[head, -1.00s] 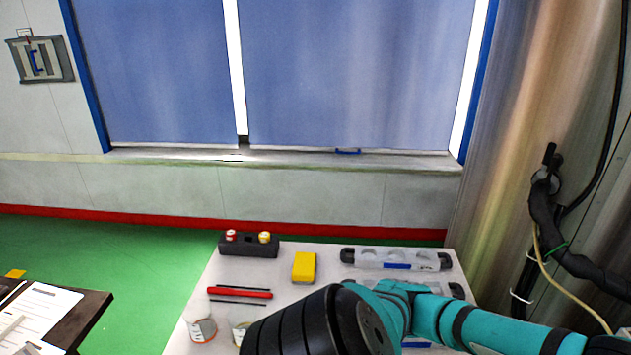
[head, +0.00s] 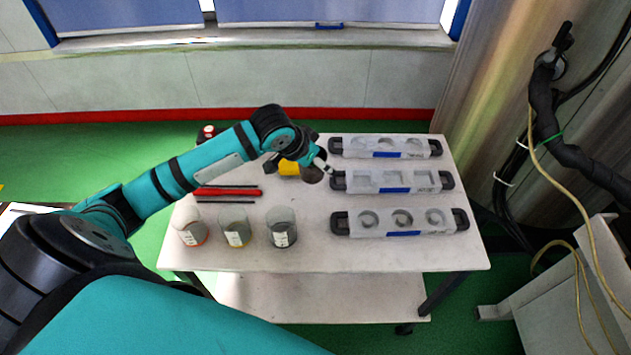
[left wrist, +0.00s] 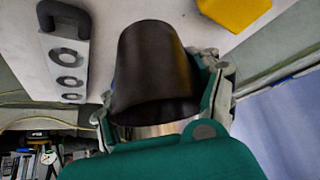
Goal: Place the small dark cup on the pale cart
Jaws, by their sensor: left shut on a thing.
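The small dark cup (head: 313,175) is in my left gripper (head: 318,165), over the middle of the pale cart (head: 340,255) in the head view. In the left wrist view the dark cup (left wrist: 155,70) fills the middle, with a finger of my left gripper (left wrist: 165,105) on each side. The gripper is shut on it. The cup lies between the yellow block and the middle mould tray in the head view. I cannot tell whether its base touches the cart top. My right gripper is not in view.
Three grey mould trays (head: 386,146) line the cart's right side. A yellow block (head: 288,168) and a red pen-like tool (head: 228,192) lie to the left. Three clear beakers (head: 282,228) stand near the front left. The front strip of the cart is clear.

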